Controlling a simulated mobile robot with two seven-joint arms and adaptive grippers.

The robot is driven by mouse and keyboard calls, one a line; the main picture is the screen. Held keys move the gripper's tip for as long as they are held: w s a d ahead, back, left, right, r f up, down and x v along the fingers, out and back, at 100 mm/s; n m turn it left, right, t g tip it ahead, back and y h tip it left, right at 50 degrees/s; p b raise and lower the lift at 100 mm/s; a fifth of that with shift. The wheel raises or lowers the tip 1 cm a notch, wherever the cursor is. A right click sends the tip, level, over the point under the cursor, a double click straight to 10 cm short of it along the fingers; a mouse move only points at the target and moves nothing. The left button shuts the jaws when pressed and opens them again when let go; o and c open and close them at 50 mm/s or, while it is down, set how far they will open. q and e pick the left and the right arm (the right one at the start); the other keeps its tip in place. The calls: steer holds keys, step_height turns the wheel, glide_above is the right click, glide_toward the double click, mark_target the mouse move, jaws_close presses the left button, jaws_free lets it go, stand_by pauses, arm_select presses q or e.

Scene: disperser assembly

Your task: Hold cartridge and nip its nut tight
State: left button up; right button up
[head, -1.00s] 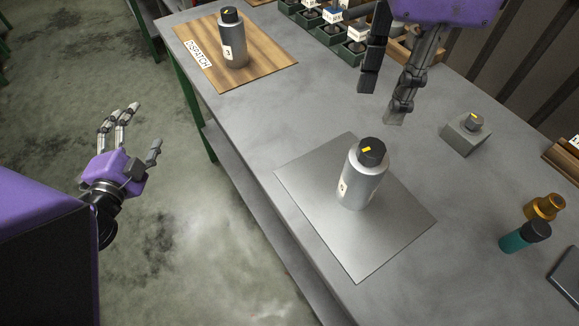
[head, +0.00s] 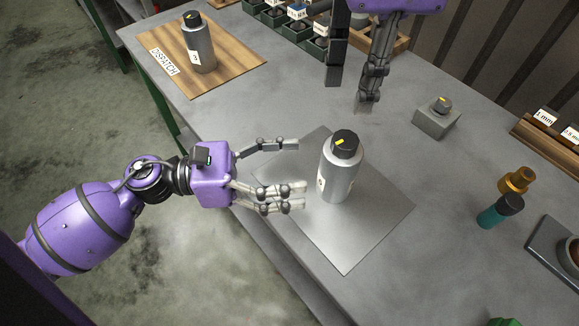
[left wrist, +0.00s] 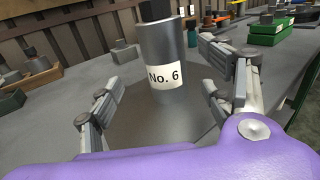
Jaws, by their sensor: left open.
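A grey cylindrical cartridge (head: 339,180) with a dark nut (head: 346,144) bearing a yellow mark stands upright on a metal plate (head: 345,247). In the left wrist view the cartridge (left wrist: 165,48) shows a "No. 6" label and stands ahead between my fingers. My left gripper (head: 298,172) is open, its fingertips just left of the cartridge and apart from it in the head view. My right gripper (head: 352,92) hangs above the far part of the bench, fingers pointing down and apart, with nothing seen between them.
A second cartridge (head: 200,50) stands on the wooden dispatch board (head: 239,72) at far left. A grey block with a nut (head: 437,118), a brass piece (head: 517,181) and a teal bottle (head: 493,216) stand at right. Green bins (head: 312,46) line the back.

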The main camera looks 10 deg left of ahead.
mark_target(335, 168)
arm_select(q)
steer(key=shift+s+d+m, duration=0.15)
steer(key=shift+d+m, duration=0.15)
steer(key=shift+d, duration=0.05)
steer(key=x, duration=0.7)
steer(key=shift+d, duration=0.25)
steer(key=shift+c, duration=0.3)
jaws_close()
steer(key=c, duration=0.6)
jaws_free()
steer(key=c, duration=1)
steer(key=shift+c, duration=0.2)
